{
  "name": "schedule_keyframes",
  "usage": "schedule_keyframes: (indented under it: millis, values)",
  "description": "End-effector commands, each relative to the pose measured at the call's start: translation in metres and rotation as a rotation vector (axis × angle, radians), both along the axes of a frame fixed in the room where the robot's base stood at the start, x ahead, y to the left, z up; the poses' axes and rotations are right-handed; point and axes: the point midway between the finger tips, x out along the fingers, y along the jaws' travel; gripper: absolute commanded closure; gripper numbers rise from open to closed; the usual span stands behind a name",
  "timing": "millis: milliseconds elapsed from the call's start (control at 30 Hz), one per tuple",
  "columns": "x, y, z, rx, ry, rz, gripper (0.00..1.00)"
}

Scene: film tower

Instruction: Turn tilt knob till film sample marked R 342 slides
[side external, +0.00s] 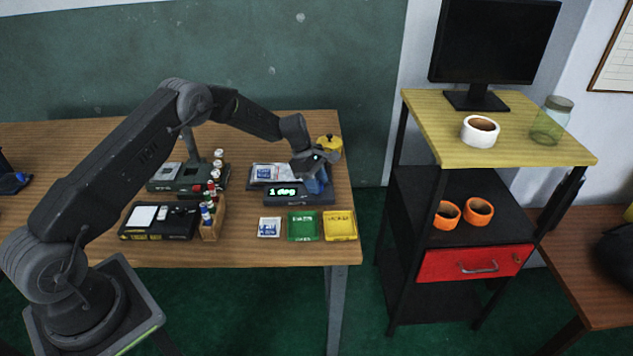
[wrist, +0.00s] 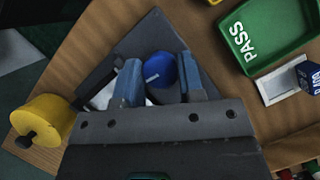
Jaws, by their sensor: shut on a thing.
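My gripper (side external: 314,178) is at the right end of the dark tilt unit (side external: 285,199), whose green display reads 1 deg. In the wrist view my gripper's (wrist: 160,85) two blue fingers are shut on a round blue knob (wrist: 162,70). A film sample with a blue-and-white label (side external: 267,172) lies on the pale plate of the tilt unit, left of my gripper. Its marking is too small to read. In the wrist view my own gripper body hides most of the unit.
In front stand a white tray (side external: 269,235) with a blue-marked block, a green PASS tray (side external: 302,236) and a yellow tray (side external: 341,236). A yellow round object (side external: 329,147) is behind my gripper. A wooden bottle rack (side external: 212,228) and dark instruments (side external: 160,222) stand to the left.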

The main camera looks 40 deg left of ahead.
Motion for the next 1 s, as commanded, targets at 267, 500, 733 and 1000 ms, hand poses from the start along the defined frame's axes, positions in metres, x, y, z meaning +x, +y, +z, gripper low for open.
schedule_keyframes:
  millis: [267,500,733,1000]
  values:
    - [0.0014,0.0001,0.0,0.0,-0.001,-0.242,0.88]
    - [0.0021,-0.0002,-0.0004,0.0,-0.001,-0.472,0.88]
    - [0.0025,-0.0007,-0.0004,0.001,0.0,-0.671,0.88]
    - [0.0029,-0.001,-0.0002,0.0,-0.001,-0.841,0.88]
